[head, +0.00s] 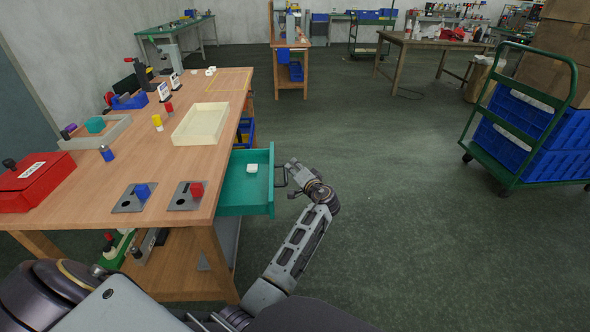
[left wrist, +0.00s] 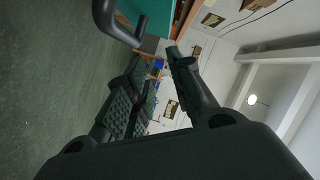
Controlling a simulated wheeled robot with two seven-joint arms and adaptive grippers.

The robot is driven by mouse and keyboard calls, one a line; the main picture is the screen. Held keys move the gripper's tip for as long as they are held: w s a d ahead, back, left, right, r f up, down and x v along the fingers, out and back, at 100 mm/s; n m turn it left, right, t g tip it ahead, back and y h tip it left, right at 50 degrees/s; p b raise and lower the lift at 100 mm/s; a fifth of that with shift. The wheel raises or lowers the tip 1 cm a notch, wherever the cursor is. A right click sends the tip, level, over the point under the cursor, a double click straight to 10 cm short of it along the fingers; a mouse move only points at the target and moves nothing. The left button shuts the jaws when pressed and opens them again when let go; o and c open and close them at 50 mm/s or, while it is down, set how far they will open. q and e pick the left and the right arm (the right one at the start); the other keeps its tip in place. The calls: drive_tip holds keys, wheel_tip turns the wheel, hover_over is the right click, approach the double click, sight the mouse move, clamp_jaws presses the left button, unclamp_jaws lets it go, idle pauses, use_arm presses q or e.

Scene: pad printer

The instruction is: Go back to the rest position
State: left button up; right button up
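My left gripper (head: 287,176) is at the front of the open teal drawer (head: 246,202), close to its handle (head: 281,178). In the left wrist view the two dark fingers of the left gripper (left wrist: 155,72) stand apart with nothing between them. The dark handle bar (left wrist: 121,24) lies beyond the fingertips, apart from them as far as I can see. The drawer is pulled out from the workbench and holds a small white piece (head: 252,168). My right gripper is out of view.
The wooden workbench (head: 170,165) carries a cream tray (head: 201,124), a red box (head: 35,181) and two grey plates with a blue and a red piece. A green trolley (head: 535,165) with blue crates stands at the right. The floor between is clear.

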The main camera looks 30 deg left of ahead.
use_arm(q)
drive_tip(key=shift+m+h, duration=0.3)
drive_tip(key=shift+h, duration=0.1)
drive_tip(key=d+f, duration=0.1)
drive_tip(key=s+d+f, duration=0.1)
drive_tip(key=f, duration=0.1)
drive_tip(key=d+f, duration=0.1)
drive_tip(key=shift+s+f, duration=0.25)
drive_tip(key=shift+f, duration=0.1)
drive_tip(key=x, duration=0.7)
drive_tip(key=shift+a+r, duration=0.2)
drive_tip(key=shift+a, duration=0.25)
drive_tip(key=shift+w, duration=0.1)
